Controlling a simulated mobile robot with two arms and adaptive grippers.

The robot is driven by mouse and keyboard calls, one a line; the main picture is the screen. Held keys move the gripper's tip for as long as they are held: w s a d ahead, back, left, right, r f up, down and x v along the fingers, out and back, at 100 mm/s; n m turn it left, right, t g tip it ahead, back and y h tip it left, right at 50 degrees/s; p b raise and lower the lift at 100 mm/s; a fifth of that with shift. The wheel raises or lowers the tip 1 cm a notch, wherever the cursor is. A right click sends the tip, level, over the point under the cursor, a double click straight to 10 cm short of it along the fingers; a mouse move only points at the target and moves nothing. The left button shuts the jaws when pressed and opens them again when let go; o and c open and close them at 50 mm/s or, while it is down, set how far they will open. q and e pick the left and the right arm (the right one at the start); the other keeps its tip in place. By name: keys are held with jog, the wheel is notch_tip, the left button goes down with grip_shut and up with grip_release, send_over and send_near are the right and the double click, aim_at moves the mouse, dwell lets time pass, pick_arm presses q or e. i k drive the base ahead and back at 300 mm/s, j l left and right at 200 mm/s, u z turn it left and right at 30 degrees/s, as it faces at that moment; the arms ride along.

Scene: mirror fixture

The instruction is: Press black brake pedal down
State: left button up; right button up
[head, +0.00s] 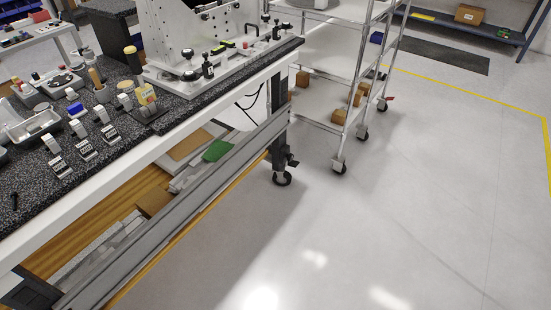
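No black brake pedal can be clearly made out in the head view. Several small light-topped lever-like pieces (83,140) with labelled bases stand in a row on the speckled dark worktop (110,160) at the left; I cannot tell whether any of them is a pedal. A small dark piece (14,200) lies near the worktop's front left. Neither of my grippers is in view.
A white metal fixture (165,40) with black knobs stands on the worktop's far end. A wheeled metal shelf cart (325,55) with brown boxes stands beyond the bench. A lower shelf (165,200) holds boxes. The grey floor (400,210) at the right is clear.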

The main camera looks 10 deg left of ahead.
aim_at(294, 163)
jog(key=i+l+u, duration=0.1)
jog(key=i+l, duration=0.2)
jog(key=i+l+u, duration=0.1)
jog(key=i+l, duration=0.25)
jog(key=i+l+u, duration=0.15)
jog(key=i+l, duration=0.15)
jog(key=i+l+u, duration=0.1)
jog(key=i+l, duration=0.2)
jog(key=l, duration=0.2)
jog(key=i+l+u, duration=0.1)
jog(key=i+l, duration=0.2)
jog(key=i+l+u, duration=0.1)
jog(key=i+l, duration=0.15)
jog(key=l, duration=0.3)
jog(key=i+l+u, duration=0.15)
jog(key=l, duration=0.3)
jog(key=i+l+u, duration=0.1)
jog(key=i+l, duration=0.2)
jog(key=l, duration=0.2)
